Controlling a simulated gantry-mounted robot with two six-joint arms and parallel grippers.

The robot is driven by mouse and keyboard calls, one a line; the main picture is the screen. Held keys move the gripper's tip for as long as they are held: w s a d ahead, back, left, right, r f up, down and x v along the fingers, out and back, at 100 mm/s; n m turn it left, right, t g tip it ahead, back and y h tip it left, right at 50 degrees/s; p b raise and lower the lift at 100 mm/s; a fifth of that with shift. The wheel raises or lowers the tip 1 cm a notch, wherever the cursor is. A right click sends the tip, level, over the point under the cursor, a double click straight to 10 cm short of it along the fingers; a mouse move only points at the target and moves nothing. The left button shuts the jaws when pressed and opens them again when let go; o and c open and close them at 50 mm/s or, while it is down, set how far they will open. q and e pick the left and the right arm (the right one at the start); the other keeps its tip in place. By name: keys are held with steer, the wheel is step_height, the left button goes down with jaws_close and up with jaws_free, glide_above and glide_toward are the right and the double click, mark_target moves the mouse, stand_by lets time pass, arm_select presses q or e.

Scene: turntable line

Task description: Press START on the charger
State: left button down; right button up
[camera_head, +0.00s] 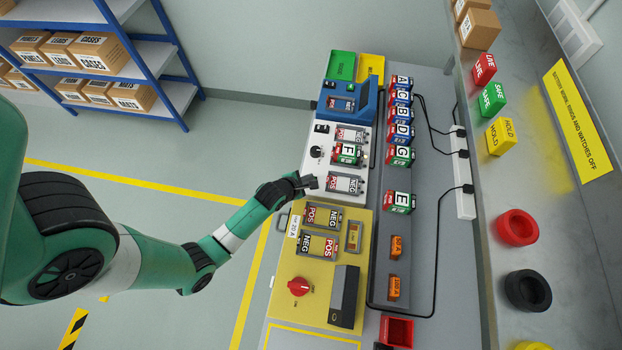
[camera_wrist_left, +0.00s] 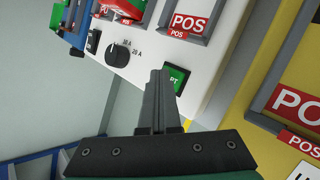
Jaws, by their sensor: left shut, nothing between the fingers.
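The charger is a white panel (camera_head: 350,171) with NEG/POS bays and a black dial; it also fills the upper wrist view (camera_wrist_left: 145,78). Its green button (camera_wrist_left: 177,77) shows in the left wrist view, its label partly covered by my fingers. My left gripper (camera_head: 311,182) is shut and empty at the panel's left edge. In the wrist view its closed fingertips (camera_wrist_left: 158,75) lie just left of and overlapping the button; I cannot tell whether they touch it. In the head view the button is hidden at the gripper. My right gripper is not in view.
A battery F (camera_head: 347,154) sits in a charger bay above my gripper. The dial (camera_wrist_left: 118,54) is left of the button. A yellow station (camera_head: 330,275) with a red knob adjoins below. Several lettered batteries line the grey strip to the right.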

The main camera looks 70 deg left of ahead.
arm_select(q)
steer(key=shift+r+p, duration=0.75)
steer(key=shift+r, duration=0.05)
step_height(320, 180, up, 5)
steer(key=p, duration=0.5)
steer(key=shift+r, duration=0.1)
stand_by(0.4)
